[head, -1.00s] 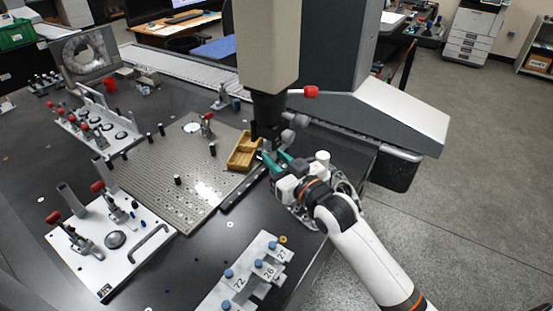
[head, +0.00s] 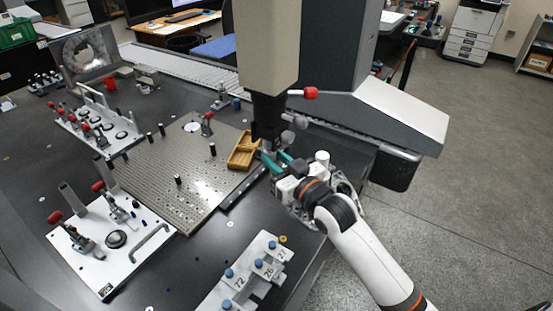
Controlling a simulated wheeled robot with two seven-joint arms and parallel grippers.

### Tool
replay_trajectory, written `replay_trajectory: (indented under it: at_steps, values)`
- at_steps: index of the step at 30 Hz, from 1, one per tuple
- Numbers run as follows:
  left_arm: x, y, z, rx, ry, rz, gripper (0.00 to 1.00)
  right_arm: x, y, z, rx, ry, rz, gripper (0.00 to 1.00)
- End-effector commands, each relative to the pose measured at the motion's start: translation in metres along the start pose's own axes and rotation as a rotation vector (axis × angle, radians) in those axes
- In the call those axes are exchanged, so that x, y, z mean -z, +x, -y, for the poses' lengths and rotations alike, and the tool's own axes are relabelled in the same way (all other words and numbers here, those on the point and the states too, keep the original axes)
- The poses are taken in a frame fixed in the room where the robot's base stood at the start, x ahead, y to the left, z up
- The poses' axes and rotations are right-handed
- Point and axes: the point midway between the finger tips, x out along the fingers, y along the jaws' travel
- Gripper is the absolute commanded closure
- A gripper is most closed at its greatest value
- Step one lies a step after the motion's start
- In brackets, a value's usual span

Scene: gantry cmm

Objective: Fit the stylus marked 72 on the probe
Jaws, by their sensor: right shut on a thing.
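The probe (head: 268,120) is the black head hanging below the beige vertical column. My right gripper (head: 273,161), with teal fingertips, is just below and to the right of the probe's lower end. It is shut on a small part there that is mostly hidden, so I cannot tell which part it is. A pale rack (head: 221,289) at the front carries labels 72 (head: 238,283), 26 and 27. A blue-topped piece (head: 229,273) stands beside the 72 label, and more blue tops stand beside the others. My left gripper is not in view.
A yellow-brown tray (head: 242,150) lies just left of the probe on the perforated plate (head: 170,170). White fixture plates with red-handled clamps (head: 97,186) stand at the left. A red-tipped rod (head: 310,93) sticks out right of the column.

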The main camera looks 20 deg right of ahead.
Motion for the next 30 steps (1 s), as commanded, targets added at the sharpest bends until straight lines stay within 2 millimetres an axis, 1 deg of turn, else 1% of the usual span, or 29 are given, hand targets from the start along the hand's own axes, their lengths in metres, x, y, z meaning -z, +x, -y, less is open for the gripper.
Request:
replay_trajectory:
  at_steps: [30]
  values:
    - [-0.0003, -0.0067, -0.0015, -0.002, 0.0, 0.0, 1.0, -0.0049, 0.0, 0.0, 0.0, 0.0, 0.0, 1.0]
